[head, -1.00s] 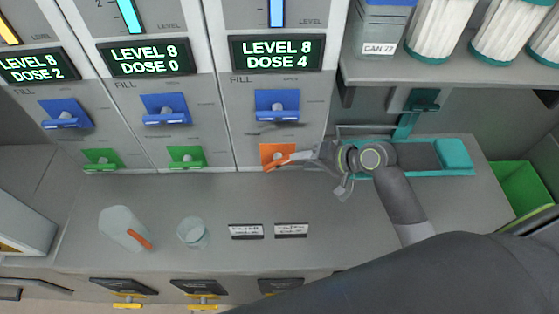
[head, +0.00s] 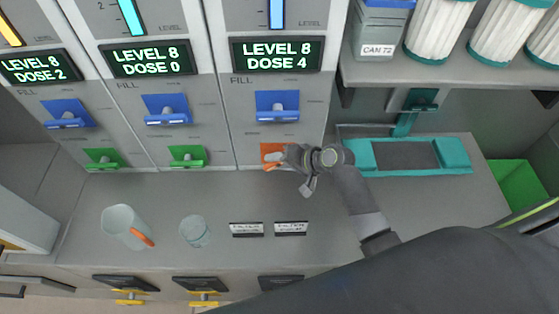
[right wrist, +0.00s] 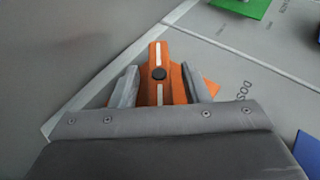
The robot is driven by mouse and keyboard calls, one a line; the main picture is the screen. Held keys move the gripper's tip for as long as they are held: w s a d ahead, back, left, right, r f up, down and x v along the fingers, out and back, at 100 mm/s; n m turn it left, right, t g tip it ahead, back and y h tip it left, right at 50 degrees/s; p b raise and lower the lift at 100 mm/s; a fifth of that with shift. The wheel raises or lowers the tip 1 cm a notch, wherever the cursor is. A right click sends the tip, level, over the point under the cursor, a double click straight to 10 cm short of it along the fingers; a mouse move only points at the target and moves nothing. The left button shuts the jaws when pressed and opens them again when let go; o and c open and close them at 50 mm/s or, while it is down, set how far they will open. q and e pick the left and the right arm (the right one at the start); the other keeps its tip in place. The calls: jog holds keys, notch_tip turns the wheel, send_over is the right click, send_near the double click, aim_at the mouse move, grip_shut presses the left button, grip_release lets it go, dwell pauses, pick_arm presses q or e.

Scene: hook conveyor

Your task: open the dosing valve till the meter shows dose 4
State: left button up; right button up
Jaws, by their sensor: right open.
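The orange dosing valve (head: 268,152) is low on the third panel from the left. The meter (head: 277,54) above it reads LEVEL 8, DOSE 4. My right gripper (head: 282,157) is at the valve, partly covering it. In the right wrist view, the orange handle (right wrist: 158,62) with its white stripe and dark centre lies between the two fingers of my right gripper (right wrist: 158,90). The fingers are open, with one on each side of the handle. My left gripper is not in view.
Two more panels with blue (head: 167,109) and green valves (head: 187,156) stand to the left; their meters read DOSE 0 and DOSE 2. A jug (head: 121,222) and a glass (head: 195,231) stand on the counter. A teal-edged tray (head: 455,155) and green bin (head: 519,184) are at right.

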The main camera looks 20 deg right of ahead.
grip_shut()
jog(key=shift+f+b, duration=0.2)
jog(key=shift+b, duration=0.3)
jog(key=t+y+b, duration=0.1)
jog(key=b, duration=0.3)
jog(key=m+t+y+b, duration=0.1)
jog(key=y+b, duration=0.1)
jog(key=b, duration=0.2)
jog(key=y+b, duration=0.2)
jog(key=b, duration=0.2)
jog(key=shift+d+f+m+t+b, duration=0.1)
jog(key=shift+f+m+t+b, duration=0.2)
jog(key=shift+m+t, duration=0.1)
jog(key=shift+r+t+y+b, duration=0.3)
jog(key=shift+y+b, duration=0.1)
jog(key=shift+b, duration=0.55)
grip_release()
